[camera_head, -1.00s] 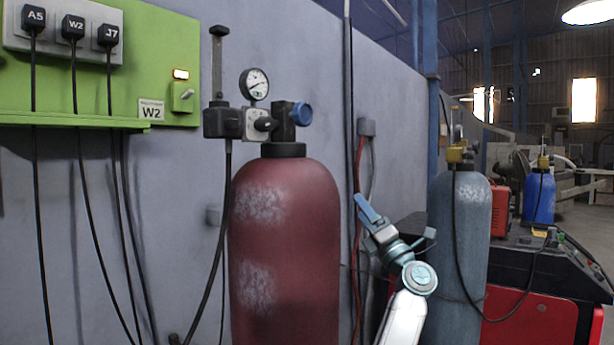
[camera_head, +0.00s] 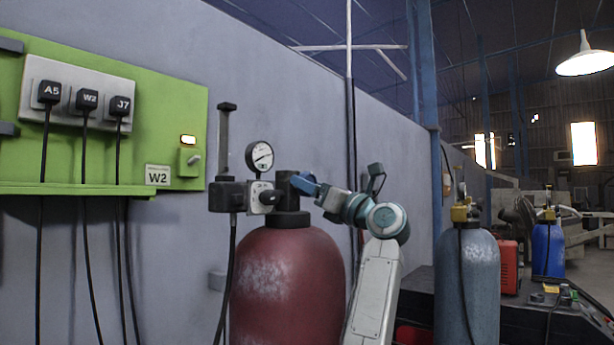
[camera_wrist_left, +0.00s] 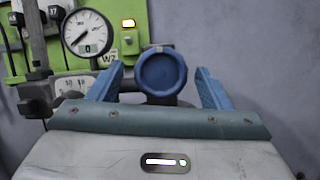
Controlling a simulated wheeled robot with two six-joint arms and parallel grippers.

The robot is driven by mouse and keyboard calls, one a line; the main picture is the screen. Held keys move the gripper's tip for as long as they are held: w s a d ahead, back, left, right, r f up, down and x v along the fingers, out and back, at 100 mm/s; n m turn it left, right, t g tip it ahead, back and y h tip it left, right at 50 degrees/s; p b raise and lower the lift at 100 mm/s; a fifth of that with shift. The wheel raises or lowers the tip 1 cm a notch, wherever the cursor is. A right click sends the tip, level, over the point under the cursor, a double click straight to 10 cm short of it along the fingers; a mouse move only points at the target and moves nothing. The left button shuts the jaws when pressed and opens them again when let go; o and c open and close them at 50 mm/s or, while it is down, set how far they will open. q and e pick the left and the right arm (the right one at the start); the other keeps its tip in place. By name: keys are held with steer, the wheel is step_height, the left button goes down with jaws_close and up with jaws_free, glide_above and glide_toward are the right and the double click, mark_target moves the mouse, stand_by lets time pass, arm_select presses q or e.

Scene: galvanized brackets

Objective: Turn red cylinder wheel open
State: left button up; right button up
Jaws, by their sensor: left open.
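The dark red cylinder (camera_head: 285,285) stands against the grey wall, with a dark valve body (camera_head: 287,192) and a round gauge (camera_head: 259,157) on top. Its valve wheel is blue and round; in the left wrist view the wheel (camera_wrist_left: 162,73) faces me between the fingers. My left gripper (camera_head: 306,184) reaches the valve from the right in the head view, where its blue fingers cover most of the wheel. In the left wrist view this gripper (camera_wrist_left: 160,72) is open, one finger on each side of the wheel, with a visible gap on both sides.
A green panel (camera_head: 150,105) with plugged cables and a W2 label is on the wall to the left. A black hose (camera_head: 228,280) hangs from the regulator. A grey-blue cylinder (camera_head: 468,285) with a yellow valve stands to the right, near a dark bench (camera_head: 530,312).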

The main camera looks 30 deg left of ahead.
arm_select(q)
steer(key=shift+x, duration=0.9)
steer(key=shift+w+a, duration=0.1)
steer(key=c, duration=1)
